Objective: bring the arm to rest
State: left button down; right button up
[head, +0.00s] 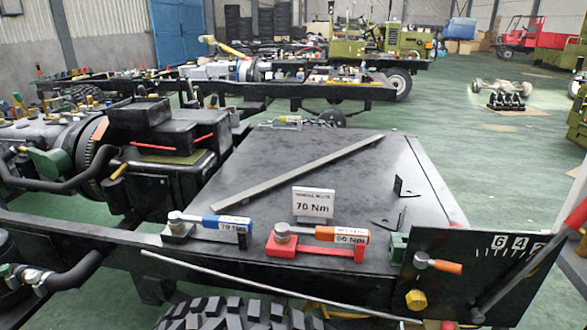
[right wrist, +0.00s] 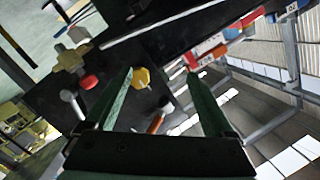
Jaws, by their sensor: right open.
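My right gripper (right wrist: 160,71) shows in the right wrist view as two green fingers spread wide apart, with nothing held between them. Behind the fingers is a dark panel with a yellow knob (right wrist: 141,77), a red knob (right wrist: 89,82) and an orange handle (right wrist: 156,121). I cannot tell how far the fingers are from these. In the head view neither gripper can be made out. My left gripper is not in view.
A black chassis deck (head: 350,160) carries a long grey bar (head: 295,172), a "70 Nm" sign (head: 312,202), a blue-handled tool (head: 222,223) and a red-based tool (head: 318,247). A dark numbered panel (head: 470,285) stands at front right. Green floor (head: 470,150) is open beyond.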

jog(key=s+a+f+n+g+y, duration=0.2)
jog(key=s+a+f+n+g, duration=0.2)
jog(key=s+a+n, duration=0.25)
jog(key=s+a+f+n+g+y, duration=0.2)
jog(key=s+a+f+n+g, duration=0.1)
jog(key=s+a+n+g, duration=0.25)
pick_arm(q)
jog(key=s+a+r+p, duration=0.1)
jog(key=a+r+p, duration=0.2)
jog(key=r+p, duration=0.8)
jog(key=p, duration=0.5)
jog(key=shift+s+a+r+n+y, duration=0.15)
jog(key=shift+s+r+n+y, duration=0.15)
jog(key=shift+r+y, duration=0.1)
pick_arm(e)
notch_tip(320, 180, up, 12)
jog(key=s+d+m+t, duration=0.2)
jog(key=shift+d+f+h, duration=0.2)
jog(key=shift+d+h, duration=0.05)
jog(key=shift+h, duration=0.15)
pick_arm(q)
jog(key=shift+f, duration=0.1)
